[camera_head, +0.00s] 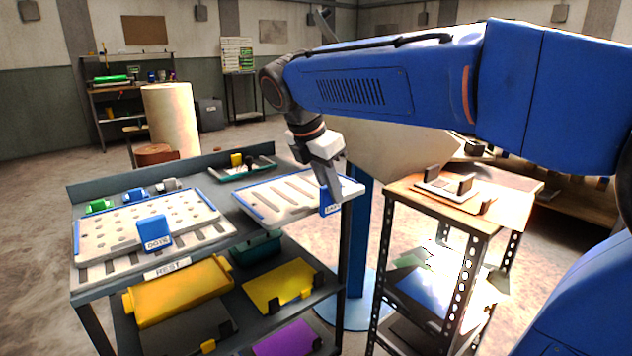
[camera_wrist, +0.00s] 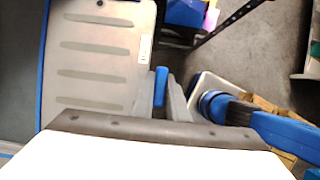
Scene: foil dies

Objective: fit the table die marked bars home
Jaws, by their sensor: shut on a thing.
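The bars die is a pale plate (camera_head: 285,197) with long slots, a blue edge and a blue tab (camera_head: 329,207). It is over the right part of the grey rack top, its right end at or past the rack edge. I cannot tell whether it rests or hangs just above. My gripper (camera_head: 328,188) is shut on the blue tab. In the wrist view the fingers (camera_wrist: 163,98) close on the tab (camera_wrist: 160,82), beside the slotted plate (camera_wrist: 95,55). A second pale die with round holes (camera_head: 120,222) and a blue tab lies at the left.
The grey rack (camera_head: 77,193) has a raised back edge, a REST label and small coloured blocks behind the dies. Lower shelves hold yellow and purple plates. A wooden-topped stand (camera_head: 412,192) with a small pale fixture (camera_head: 445,188) stands to the right, across a gap.

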